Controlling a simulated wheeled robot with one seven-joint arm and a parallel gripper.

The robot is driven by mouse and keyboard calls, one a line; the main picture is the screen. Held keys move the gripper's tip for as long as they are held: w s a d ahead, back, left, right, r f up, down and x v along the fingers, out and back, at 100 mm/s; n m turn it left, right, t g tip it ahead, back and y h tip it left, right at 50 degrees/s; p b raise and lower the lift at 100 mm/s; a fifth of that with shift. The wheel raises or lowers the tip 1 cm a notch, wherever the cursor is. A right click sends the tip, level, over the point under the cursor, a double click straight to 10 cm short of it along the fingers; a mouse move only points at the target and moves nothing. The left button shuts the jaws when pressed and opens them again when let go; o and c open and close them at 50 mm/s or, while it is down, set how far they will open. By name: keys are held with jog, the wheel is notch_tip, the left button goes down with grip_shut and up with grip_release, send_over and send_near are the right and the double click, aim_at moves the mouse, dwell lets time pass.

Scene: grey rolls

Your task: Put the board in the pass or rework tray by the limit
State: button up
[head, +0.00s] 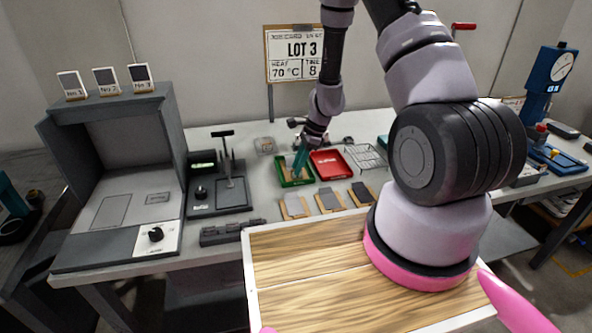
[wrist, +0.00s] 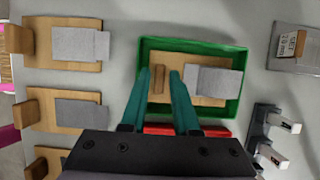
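A wooden board with a grey sheet and an upright brown block lies in the green tray (head: 306,180); this board (wrist: 203,97) and the tray's rim (wrist: 192,42) show best in the wrist view. My gripper (wrist: 162,72) has teal fingers, spread apart on either side of the brown block (wrist: 157,82), with a gap visible at the block's right. The gripper also shows over the green tray in the head view (head: 299,168). The red tray (head: 330,163) stands just right of the green one. Its label is too small to read, and only an edge (wrist: 160,130) shows behind my fingers.
Three similar boards (head: 294,207) (head: 328,202) (head: 361,193) lie in a row at the table front. A wire rack (head: 365,157) is right of the red tray. A press device (head: 220,185) and grey oven-like box (head: 115,180) stand left. A sign (head: 294,54) reads LOT 3, 70 °C.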

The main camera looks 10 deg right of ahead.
jog(key=s+d+r+n+t, duration=0.1)
jog(key=s+r+n, duration=0.15)
jog(key=r, duration=1.35)
jog(key=s+d+r+n+t, duration=0.2)
jog(key=r+n, duration=0.2)
jog(key=r, duration=1.1)
jog(key=s+d+r+n+t+h, duration=0.2)
jog(key=s+r+n+t, duration=0.2)
jog(key=s+r, duration=1.1)
jog(key=s+n, duration=0.3)
jog(key=shift+h, duration=0.3)
jog(key=shift+w+r, duration=0.1)
